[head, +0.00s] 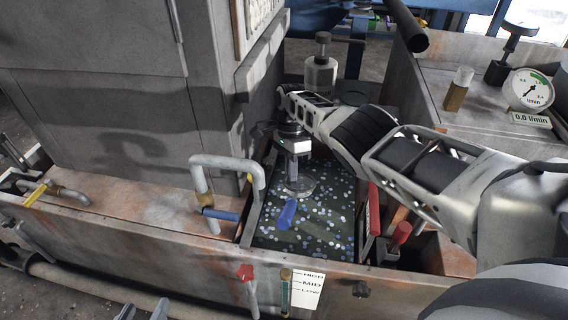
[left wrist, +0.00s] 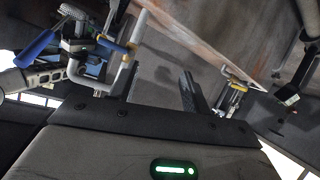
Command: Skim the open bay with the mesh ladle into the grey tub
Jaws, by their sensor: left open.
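The open bay (head: 265,238) holds dark liquid strewn with many pale floating bits. My right gripper (head: 293,150) is above the bay, its arm coming in from the right. It appears shut on the upright stem of the mesh ladle (head: 299,188), whose round head is at the liquid's surface. A blue piece (head: 287,214) shows just in front of the head; I cannot tell if it is joined to it. My left gripper (head: 143,312) is open and empty at the bottom edge, well apart from the bay. I cannot make out a grey tub.
A bent grey pipe (head: 228,162) with a blue grip (head: 221,215) stands left of the bay. A level plate (head: 307,288) and red knob (head: 245,272) are on the front wall. Red-handled parts (head: 401,233) stand at right. A flow gauge (head: 531,89) reads 0.0 l/min.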

